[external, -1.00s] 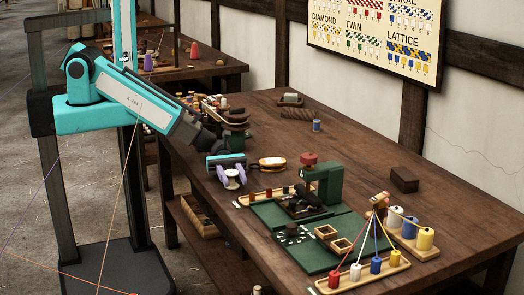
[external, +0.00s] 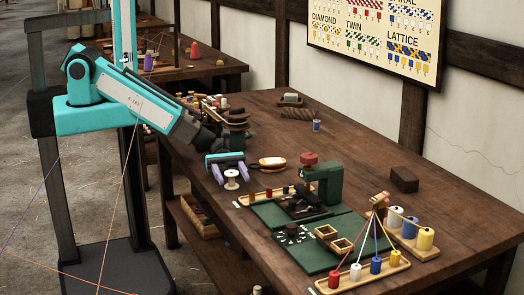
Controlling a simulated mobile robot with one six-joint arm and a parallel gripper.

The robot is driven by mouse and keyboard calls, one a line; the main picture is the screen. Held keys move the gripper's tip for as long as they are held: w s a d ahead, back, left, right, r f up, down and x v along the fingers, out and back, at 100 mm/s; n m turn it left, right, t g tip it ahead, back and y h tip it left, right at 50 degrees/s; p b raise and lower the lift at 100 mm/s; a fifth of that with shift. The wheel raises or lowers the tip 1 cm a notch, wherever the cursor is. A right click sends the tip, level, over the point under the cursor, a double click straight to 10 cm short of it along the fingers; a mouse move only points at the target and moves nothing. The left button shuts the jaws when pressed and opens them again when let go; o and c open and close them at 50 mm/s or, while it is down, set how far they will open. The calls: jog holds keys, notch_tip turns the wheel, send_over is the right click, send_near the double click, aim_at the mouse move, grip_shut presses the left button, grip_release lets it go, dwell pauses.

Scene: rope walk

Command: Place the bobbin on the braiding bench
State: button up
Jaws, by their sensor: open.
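A white bobbin (external: 231,180) stands on the dark wooden braiding bench (external: 345,150), near its front left edge. My gripper (external: 230,174) is open, with its two purple fingers apart on the left and right of the bobbin. The bobbin shows clearly between the fingers. The fingers appear clear of its sides, but whether one still touches it is too small to tell.
An orange-rimmed oval item (external: 272,163) lies right of my gripper. A green press (external: 325,185) and a green mat (external: 300,253) stand in front, with a rack of coloured spools (external: 362,275). A brown block (external: 404,180) sits farther right. The bench middle is fairly clear.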

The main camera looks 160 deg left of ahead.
jog(key=s, duration=0.2)
jog(key=s+b, duration=0.1)
jog(key=s, duration=0.1)
jog(key=s+a+b, duration=0.1)
jog(key=shift+s, duration=0.4)
jog(key=shift+r, duration=0.45)
notch_tip(320, 180, up, 7)
jog(key=p, duration=0.2)
jog(key=shift+o, duration=0.5)
jog(key=shift+w, duration=0.15)
